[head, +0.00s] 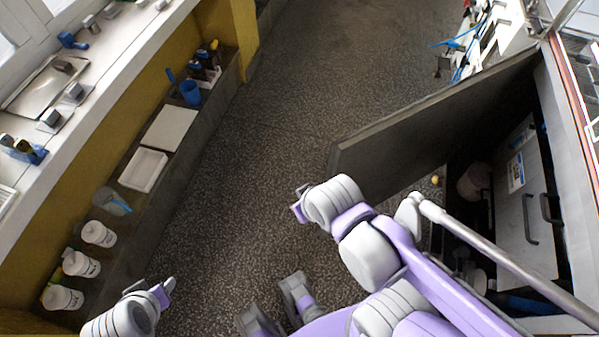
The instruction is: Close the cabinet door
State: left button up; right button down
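The cabinet door (430,130) is a dark grey panel on the right in the head view. It stands wide open, swung out over the floor. The open cabinet (565,190) behind it shows its dark inside. My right arm reaches up in the middle, and its wrist end (299,208) is close to the door's free lower corner, left of and below it. I cannot tell whether they touch. My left arm's end (163,292) is low at the left, far from the door. The fingers of both grippers are not clearly visible.
A light drawer front (522,195) with dark handles and several containers sit inside the cabinet. A metal rail (500,259) crosses in front of it. A long counter (95,85) with a lower shelf of white tubs (82,264) runs along the left. The speckled floor (260,170) between is clear.

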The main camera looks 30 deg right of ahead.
aim_at(384, 157)
jog(key=i+j, duration=0.15)
jog(key=j, duration=0.2)
jog(key=i+j, duration=0.1)
jog(key=j, duration=0.25)
jog(key=i+j+z, duration=0.1)
jog(key=j, duration=0.25)
jog(key=l+z, duration=0.1)
jog(key=z, duration=1)
jog(key=i+l, duration=0.15)
jog(key=l, duration=0.2)
